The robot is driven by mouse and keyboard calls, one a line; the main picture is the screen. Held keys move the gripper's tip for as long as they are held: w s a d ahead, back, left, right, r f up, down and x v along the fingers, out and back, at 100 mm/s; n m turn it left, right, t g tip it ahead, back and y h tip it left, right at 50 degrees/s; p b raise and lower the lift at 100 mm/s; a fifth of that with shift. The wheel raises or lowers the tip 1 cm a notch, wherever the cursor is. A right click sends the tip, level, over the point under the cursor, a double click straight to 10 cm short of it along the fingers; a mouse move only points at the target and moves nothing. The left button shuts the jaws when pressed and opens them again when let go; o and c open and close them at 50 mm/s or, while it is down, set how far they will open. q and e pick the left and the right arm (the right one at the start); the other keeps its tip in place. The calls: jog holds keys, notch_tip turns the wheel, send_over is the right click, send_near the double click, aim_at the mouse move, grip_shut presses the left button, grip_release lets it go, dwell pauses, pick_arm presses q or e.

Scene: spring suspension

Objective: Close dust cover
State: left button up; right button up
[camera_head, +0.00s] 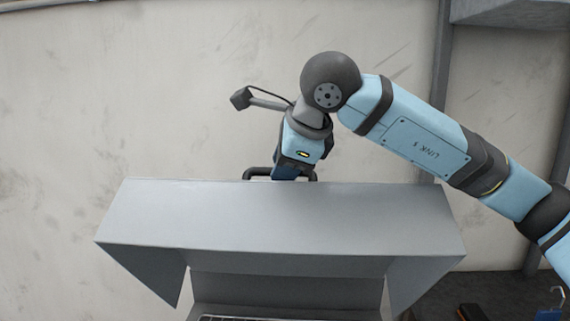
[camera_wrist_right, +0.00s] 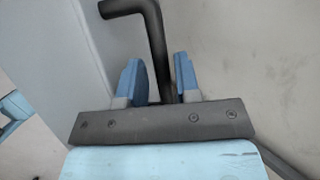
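The dust cover (camera_head: 280,215) is a grey sheet-like lid with side flaps, standing raised in the head view; its grey wall also shows at the left of the wrist view (camera_wrist_right: 75,45). A dark bent handle (camera_head: 256,173) sticks out behind its top edge. My right gripper (camera_head: 288,175) is at this handle, its fingertips mostly hidden behind the cover's edge. In the right wrist view the two blue fingers (camera_wrist_right: 159,72) are apart, with the handle's bar (camera_wrist_right: 158,45) between them; a gap shows on the left side. My left gripper is not in view.
Below the cover is a grey housing (camera_head: 285,290) with an open front, its inside mostly out of frame. A plain stained wall (camera_head: 90,90) stands behind. Dark items and a blue object (camera_head: 549,313) lie at the lower right.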

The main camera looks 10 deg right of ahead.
jog(key=shift+o, duration=0.6)
jog(key=shift+s+r, duration=0.1)
jog(key=shift+r, duration=0.15)
jog(key=v, duration=1.3)
jog(key=shift+b, duration=0.3)
jog(key=shift+d+r, duration=0.1)
jog(key=shift+c, duration=0.3)
